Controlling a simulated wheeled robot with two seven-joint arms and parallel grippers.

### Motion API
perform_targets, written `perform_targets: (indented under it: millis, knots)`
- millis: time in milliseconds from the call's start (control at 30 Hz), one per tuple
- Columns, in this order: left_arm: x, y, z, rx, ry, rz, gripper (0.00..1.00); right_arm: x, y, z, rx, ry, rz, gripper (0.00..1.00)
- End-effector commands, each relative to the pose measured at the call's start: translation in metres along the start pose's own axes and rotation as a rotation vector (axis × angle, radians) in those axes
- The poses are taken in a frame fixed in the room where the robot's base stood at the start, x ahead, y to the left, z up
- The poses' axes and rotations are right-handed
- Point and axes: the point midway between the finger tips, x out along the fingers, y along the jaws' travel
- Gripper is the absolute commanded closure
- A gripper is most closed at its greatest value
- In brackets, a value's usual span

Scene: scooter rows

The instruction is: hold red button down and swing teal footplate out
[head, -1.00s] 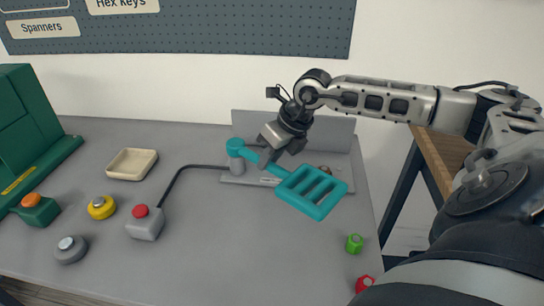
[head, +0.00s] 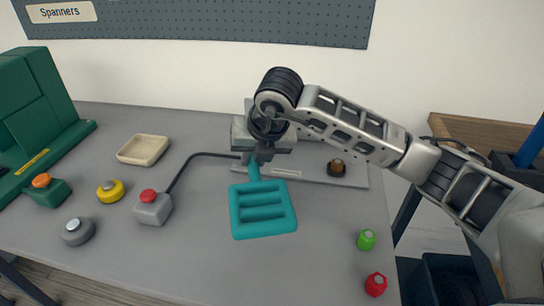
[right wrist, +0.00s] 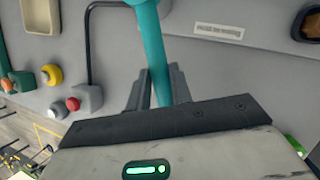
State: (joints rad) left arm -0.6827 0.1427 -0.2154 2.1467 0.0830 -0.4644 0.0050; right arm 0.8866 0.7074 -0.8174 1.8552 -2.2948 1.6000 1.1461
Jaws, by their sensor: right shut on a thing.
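The teal footplate (head: 263,212) is a slotted plate on a short arm, fixed at a pivot on the grey mount at the back of the bench. It points toward the front of the bench. My right gripper (head: 262,152) is shut on the footplate's arm near the pivot. In the right wrist view the teal arm (right wrist: 151,45) runs between the fingers (right wrist: 155,90). The red button (head: 149,194) sits on a small grey box (head: 153,209) joined by a dark cable to the mount. Nothing touches the button. My left gripper is out of view.
A yellow button (head: 110,191), a grey button (head: 77,231) and an orange-topped green block (head: 46,190) stand at the left. A cream tray (head: 143,150) lies behind. Green (head: 366,240) and red (head: 376,285) pieces lie at the right. The front middle is clear.

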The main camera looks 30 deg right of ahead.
Motion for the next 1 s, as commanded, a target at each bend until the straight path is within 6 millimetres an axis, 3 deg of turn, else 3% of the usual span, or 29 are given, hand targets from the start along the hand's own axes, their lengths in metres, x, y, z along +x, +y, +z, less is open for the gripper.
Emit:
perform_targets:
  millis: [667,700,767,1000]
  knots:
    - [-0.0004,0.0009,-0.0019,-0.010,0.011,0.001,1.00,0.0007,0.0084,-0.0009,0.066,-0.014,-0.017,1.00]
    - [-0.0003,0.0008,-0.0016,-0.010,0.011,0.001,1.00,0.0008,0.0085,-0.0009,0.066,-0.014,-0.017,0.70]
    - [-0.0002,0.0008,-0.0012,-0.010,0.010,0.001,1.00,0.0008,0.0083,-0.0009,0.066,-0.014,-0.017,0.57]
    - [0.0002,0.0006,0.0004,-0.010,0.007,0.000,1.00,0.0008,0.0072,-0.0009,0.064,-0.013,-0.020,0.57]
